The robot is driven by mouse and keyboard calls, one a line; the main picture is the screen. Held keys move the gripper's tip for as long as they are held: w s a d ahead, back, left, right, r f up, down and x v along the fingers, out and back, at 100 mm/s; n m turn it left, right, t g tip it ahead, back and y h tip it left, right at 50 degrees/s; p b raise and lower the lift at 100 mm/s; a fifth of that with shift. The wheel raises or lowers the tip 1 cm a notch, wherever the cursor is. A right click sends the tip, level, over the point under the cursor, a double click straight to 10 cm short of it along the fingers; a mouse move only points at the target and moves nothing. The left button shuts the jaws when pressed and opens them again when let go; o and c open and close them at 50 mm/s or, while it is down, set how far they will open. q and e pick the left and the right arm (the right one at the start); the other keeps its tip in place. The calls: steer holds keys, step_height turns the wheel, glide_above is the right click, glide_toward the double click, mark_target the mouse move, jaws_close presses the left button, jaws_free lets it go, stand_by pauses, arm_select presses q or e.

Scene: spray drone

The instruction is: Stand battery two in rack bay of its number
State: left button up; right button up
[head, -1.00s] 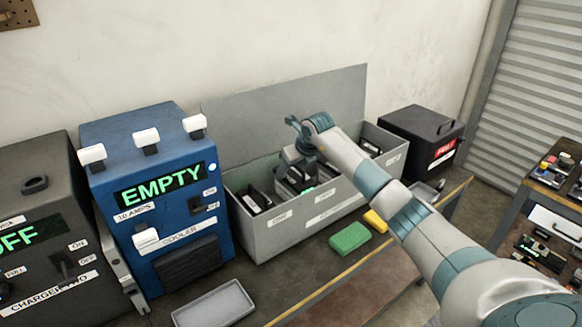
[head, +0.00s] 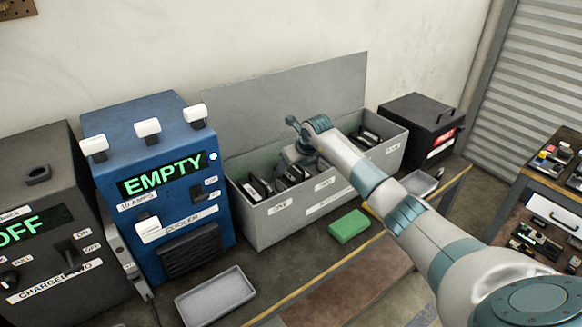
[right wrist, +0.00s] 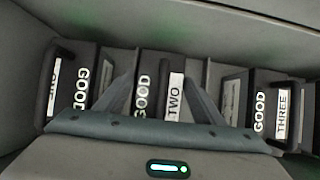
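The rack (head: 318,207) is a long grey open box with number labels on its front and several dark batteries in it. Battery two (right wrist: 160,95), dark with white GOOD and TWO labels, stands upright in its middle, level with its neighbours. My right gripper (right wrist: 160,85) reaches down into the rack, one finger against each side of battery two, and appears shut on it. In the head view my right gripper (head: 300,152) partly hides the middle bays. Battery three (right wrist: 270,105) stands to the right in the wrist view. My left gripper is out of view.
A blue cooler (head: 165,190) reading EMPTY and a dark charger (head: 40,215) reading OFF stand left of the rack. A black bin (head: 420,125) stands to its right. A grey tray (head: 215,297) and green block (head: 349,226) lie in front.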

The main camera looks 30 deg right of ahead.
steer(key=shift+o, duration=0.5)
steer(key=shift+s+a+r, duration=0.1)
steer(key=shift+s+r, duration=0.2)
steer(key=shift+r, duration=0.2)
steer(key=b+v, duration=0.3)
steer(key=v, duration=0.8)
stand_by(0.6)
